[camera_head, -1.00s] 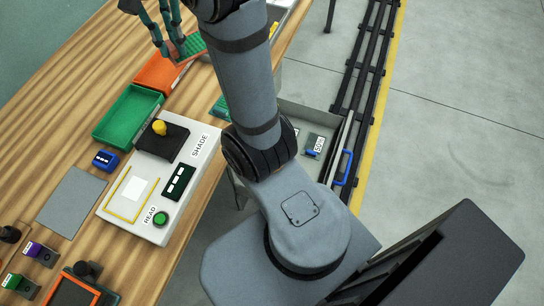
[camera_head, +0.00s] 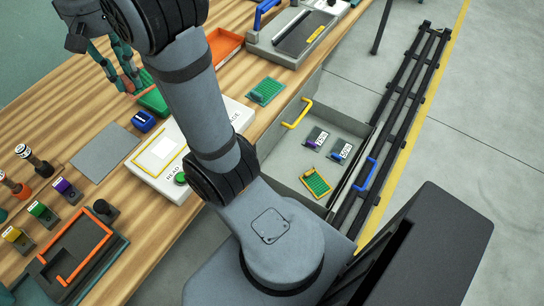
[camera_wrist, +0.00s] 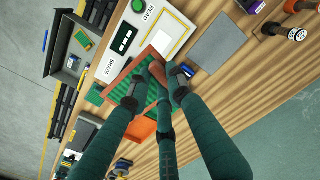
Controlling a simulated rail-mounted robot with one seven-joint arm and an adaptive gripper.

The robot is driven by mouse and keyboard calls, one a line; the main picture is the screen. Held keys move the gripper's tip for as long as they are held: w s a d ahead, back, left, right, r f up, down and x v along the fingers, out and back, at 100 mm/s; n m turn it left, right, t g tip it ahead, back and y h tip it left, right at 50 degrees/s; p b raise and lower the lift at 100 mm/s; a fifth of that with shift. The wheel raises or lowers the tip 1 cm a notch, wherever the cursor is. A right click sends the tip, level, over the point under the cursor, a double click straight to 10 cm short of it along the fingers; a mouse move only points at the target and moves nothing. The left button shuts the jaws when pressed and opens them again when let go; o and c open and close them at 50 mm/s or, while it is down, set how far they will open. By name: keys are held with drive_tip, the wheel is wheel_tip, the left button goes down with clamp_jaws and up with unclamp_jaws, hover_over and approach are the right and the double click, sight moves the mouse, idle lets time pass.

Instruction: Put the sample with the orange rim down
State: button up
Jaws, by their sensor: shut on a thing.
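My gripper (camera_wrist: 165,75) is shut on the orange-rimmed sample (camera_wrist: 130,85), a flat green mesh piece with an orange edge, and holds it in the air over the bench. The shade reader (camera_head: 150,172), with a white pad (camera_head: 163,148) in a yellow outline, stands nearer, partly behind my arm. A grey mat (camera_head: 104,152) lies bare beside it.
An orange tray (camera_head: 224,44) stands farther back. A green sample (camera_head: 265,91) lies on the bench edge. An open drawer (camera_head: 290,160) holds a yellow-rimmed green sample (camera_head: 316,183) and labelled pieces. An orange-framed fixture (camera_head: 58,276) and several stamps stand at left.

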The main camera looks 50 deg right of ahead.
drive_tip(key=s+d+f+m+b, duration=0.35)
drive_tip(key=d+f+b, duration=0.25)
drive_tip(key=d+f, duration=0.35)
drive_tip(key=s+d+f+m+b, duration=0.3)
drive_tip(key=s+d+f+b, duration=0.2)
drive_tip(key=d+f+b, duration=0.4)
drive_tip(key=s+d+f+b, duration=0.45)
drive_tip(key=s+f, duration=0.55)
drive_tip(key=f, duration=0.4)
drive_tip(key=s+d+f+b, duration=0.4)
drive_tip(key=s+f+b, duration=0.1)
drive_tip(key=s+f, duration=0.7)
drive_tip(key=w+d+f+n, duration=0.1)
drive_tip(key=d+f+n, duration=0.6)
drive_tip(key=n, duration=0.7)
drive_tip(key=b, duration=0.3)
hover_over(285, 177)
drive_tip(key=shift+m, duration=0.25)
wheel_tip(285, 177, down, 5)
drive_tip(key=shift+d+f, duration=0.1)
drive_tip(key=shift+f, duration=0.1)
drive_tip(key=shift+f+b, duration=0.75)
drive_tip(key=shift+f, duration=1.2)
drive_tip(key=shift+f, duration=0.1)
